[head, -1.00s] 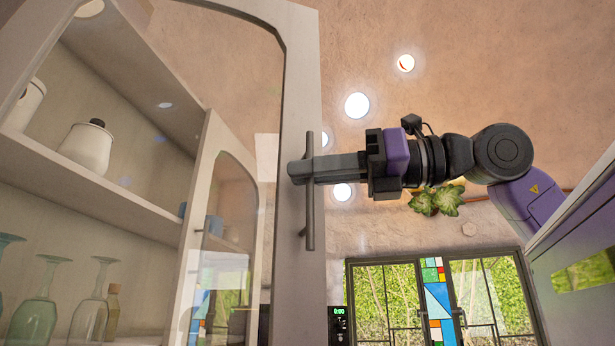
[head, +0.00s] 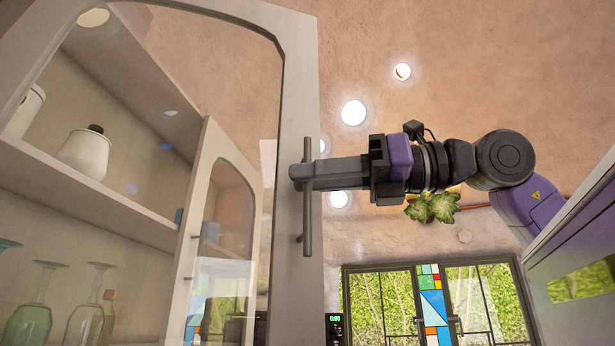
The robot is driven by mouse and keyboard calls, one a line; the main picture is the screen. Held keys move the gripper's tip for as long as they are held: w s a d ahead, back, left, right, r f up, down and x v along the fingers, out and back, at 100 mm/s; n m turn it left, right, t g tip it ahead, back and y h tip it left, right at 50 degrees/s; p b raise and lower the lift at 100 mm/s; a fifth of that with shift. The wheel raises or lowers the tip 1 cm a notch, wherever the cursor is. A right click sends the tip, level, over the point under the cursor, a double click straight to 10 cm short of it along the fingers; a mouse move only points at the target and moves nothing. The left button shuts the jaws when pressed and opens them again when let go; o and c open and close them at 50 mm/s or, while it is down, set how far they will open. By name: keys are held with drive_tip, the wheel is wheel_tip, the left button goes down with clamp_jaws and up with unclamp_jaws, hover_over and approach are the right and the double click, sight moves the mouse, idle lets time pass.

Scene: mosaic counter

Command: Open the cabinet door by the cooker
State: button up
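The cabinet door (head: 299,95) is a pale framed glass door standing open in front of the shelves, its free edge toward the right. A grey vertical bar handle (head: 307,225) is fixed near that edge. My gripper (head: 302,172) reaches in from the right, and its fingers overlap the middle of the bar. The fingers look closed around the bar, though the far finger is hidden. A second glass door (head: 193,235) stands further back, also ajar.
Inside the cabinet, the upper shelf (head: 90,195) holds white jars (head: 83,154), and several glasses (head: 35,310) stand below. A green digital display (head: 335,318) shows at the lower middle. Glazed garden doors (head: 435,300) are in the background. A leafy plant (head: 432,207) shows behind my arm.

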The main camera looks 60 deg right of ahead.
drive_tip(key=v, duration=0.7)
drive_tip(key=shift+b, duration=0.45)
clamp_jaws()
drive_tip(key=shift+d, duration=0.1)
